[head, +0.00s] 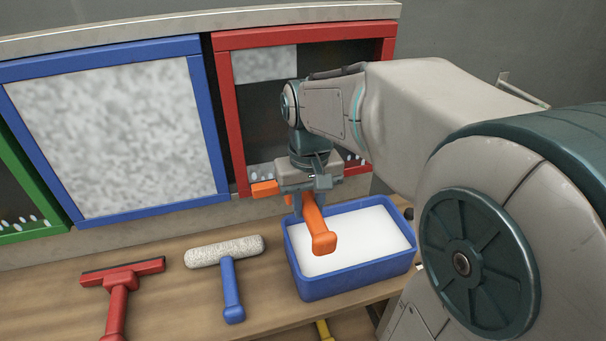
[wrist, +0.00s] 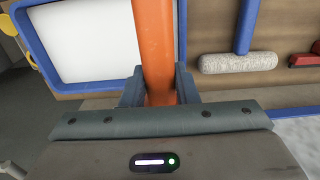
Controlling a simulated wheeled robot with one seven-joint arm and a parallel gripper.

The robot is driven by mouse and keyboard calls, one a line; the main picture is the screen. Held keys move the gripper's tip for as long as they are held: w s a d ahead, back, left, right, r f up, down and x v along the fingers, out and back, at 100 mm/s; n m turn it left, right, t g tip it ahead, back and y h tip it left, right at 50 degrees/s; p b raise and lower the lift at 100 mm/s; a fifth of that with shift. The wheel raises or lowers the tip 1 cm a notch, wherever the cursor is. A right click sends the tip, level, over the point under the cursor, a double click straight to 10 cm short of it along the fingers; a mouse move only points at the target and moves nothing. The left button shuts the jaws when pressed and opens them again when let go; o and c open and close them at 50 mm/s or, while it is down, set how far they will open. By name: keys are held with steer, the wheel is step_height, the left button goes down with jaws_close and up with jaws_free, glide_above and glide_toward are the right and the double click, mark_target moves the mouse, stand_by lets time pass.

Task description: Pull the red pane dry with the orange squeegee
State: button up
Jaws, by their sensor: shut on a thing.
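My gripper (head: 308,195) is shut on the handle of the orange squeegee (head: 318,228), in front of the lower part of the red-framed pane (head: 222,110). The squeegee's handle points toward the camera, and an orange end of its head shows at the left of the gripper. The wrist view shows the orange handle (wrist: 157,50) between the two fingers (wrist: 158,85). The red pane is mostly dark and clear. A mottled white patch (head: 264,64) covers its upper left, and white drops lie along its bottom edge. My arm hides much of its right side.
A blue tub (head: 300,277) of white liquid stands below the gripper on the wooden bench. A blue-handled fleece roller (head: 225,252) and a red squeegee (head: 120,285) lie to its left. A blue-framed pane (head: 215,130) is covered in mottled white; a green frame (head: 40,230) stands far left.

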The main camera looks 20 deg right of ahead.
step_height(320, 180, up, 23)
steer(key=p, duration=1.2)
steer(key=shift+w+r+p, duration=0.15)
steer(key=shift+w+p, duration=0.3)
steer(key=shift+w, duration=2)
steer(key=shift+w+p, duration=0.55)
steer(key=shift+w, duration=0.35)
steer(key=shift+f+b, duration=8.15)
steer(key=shift+f, duration=4.05)
